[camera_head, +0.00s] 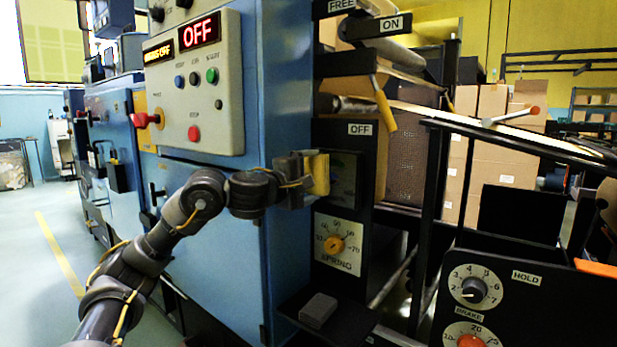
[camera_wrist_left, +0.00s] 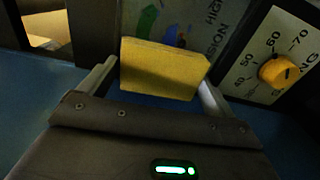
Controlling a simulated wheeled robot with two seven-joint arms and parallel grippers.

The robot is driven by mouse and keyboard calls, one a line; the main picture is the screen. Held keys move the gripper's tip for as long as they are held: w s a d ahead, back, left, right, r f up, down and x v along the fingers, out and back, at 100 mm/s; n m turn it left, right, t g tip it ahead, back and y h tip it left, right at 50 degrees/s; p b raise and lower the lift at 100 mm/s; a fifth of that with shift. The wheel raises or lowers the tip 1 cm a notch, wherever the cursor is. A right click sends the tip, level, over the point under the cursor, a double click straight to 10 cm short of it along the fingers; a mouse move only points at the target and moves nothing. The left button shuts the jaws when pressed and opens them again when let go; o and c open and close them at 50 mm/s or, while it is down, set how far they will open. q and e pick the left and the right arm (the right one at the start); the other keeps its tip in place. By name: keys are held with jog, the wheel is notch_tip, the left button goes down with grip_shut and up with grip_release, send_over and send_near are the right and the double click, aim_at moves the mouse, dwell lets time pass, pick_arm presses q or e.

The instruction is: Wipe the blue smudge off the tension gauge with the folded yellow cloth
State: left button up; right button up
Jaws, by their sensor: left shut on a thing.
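My left gripper (camera_head: 306,179) is shut on the folded yellow cloth (camera_head: 319,174), a thick flat pad held upright in front of the tension gauge (camera_head: 344,180). In the left wrist view the cloth (camera_wrist_left: 163,70) sits between the two fingers (camera_wrist_left: 160,88). The gauge face (camera_wrist_left: 196,20) shows behind it, with a green mark and part of the words "HIGH" and "TENSION". A blue patch (camera_wrist_left: 169,34) shows just above the cloth's top edge; the cloth hides the lower gauge. I cannot tell whether the cloth touches the face. My right gripper is out of view.
The spring dial (camera_head: 338,245) is just below the gauge. A grey block (camera_head: 318,310) lies on a small black shelf lower down. The blue cabinet's control panel (camera_head: 196,90) reads "OFF". A yellow-handled lever (camera_head: 384,103) hangs above right. The brake panel (camera_head: 520,300) stands at the right.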

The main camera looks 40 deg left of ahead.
aim_at(331, 175)
pick_arm(q)
jog(key=d+p, duration=0.1)
jog(key=d, duration=0.1)
jog(key=shift+d+r, duration=0.15)
jog(key=shift+d, duration=0.6)
jog(key=shift+d+p, duration=0.65)
jog(key=shift+d, duration=0.25)
jog(key=shift+w+d, duration=0.1)
jog(key=shift+d, duration=0.85)
jog(key=shift+a+f, duration=0.2)
jog(key=shift+a, duration=0.05)
jog(key=shift+a+b, duration=0.85)
jog(key=shift+b, duration=0.05)
jog(key=shift+a+r+b, duration=0.1)
jog(key=shift+a+b, duration=0.25)
jog(key=shift+a, duration=0.45)
